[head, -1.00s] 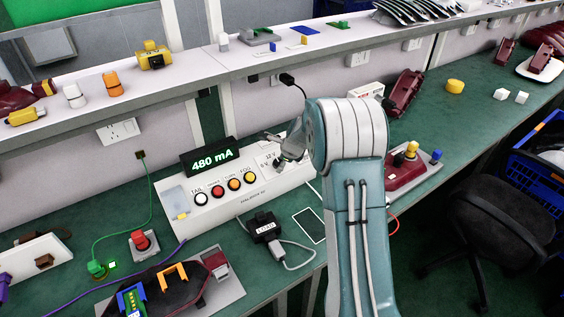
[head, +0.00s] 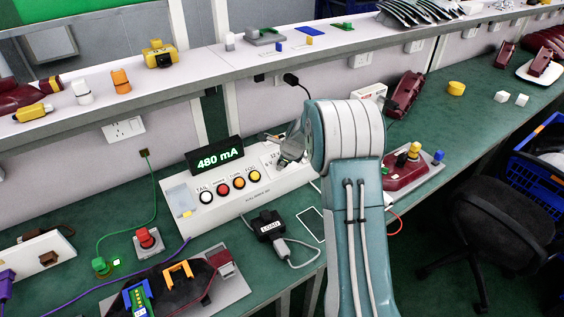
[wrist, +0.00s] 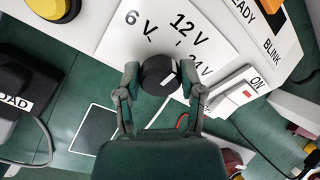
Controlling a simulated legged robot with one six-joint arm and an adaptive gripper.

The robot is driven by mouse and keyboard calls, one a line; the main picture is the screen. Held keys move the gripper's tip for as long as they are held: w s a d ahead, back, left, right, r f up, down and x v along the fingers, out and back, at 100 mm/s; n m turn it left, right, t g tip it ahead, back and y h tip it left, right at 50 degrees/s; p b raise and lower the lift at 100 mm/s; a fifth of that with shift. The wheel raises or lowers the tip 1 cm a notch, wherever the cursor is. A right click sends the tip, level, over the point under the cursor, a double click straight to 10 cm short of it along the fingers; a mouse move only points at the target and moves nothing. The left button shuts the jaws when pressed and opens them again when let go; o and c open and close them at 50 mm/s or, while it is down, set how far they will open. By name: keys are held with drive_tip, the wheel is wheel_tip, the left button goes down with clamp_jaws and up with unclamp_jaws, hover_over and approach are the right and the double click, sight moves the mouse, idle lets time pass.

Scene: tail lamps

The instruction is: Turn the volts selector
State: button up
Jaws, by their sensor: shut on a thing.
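The volts selector is a round black knob (wrist: 158,74) on a white panel marked 6 V, 12 V and 24 V. A short white mark shows on the knob's right side, toward the 24 V label; its exact setting is hard to tell. My gripper (wrist: 160,84) has one finger on each side of the knob and is shut on it. In the head view my gripper (head: 290,152) is at the right end of the white test box (head: 240,212), and my arm hides much of the knob there.
The display (head: 215,158) on the box reads 480 mA. Several round coloured buttons sit left of the selector. A white rocker switch (wrist: 238,92) marked ON is close to the right finger. A black load block (head: 267,224) stands in front of the box.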

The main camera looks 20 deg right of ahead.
drive_tip(key=shift+s, duration=0.1)
drive_tip(key=n, duration=0.6)
drive_tip(key=shift+f+n, duration=0.1)
drive_tip(key=shift+n, duration=0.2)
drive_tip(key=n, duration=0.5)
drive_tip(key=shift+n, duration=0.3)
drive_tip(key=o, duration=1.2)
drive_tip(key=shift+c, duration=0.2)
drive_tip(key=shift+s, duration=0.1)
drive_tip(key=v, duration=1.2)
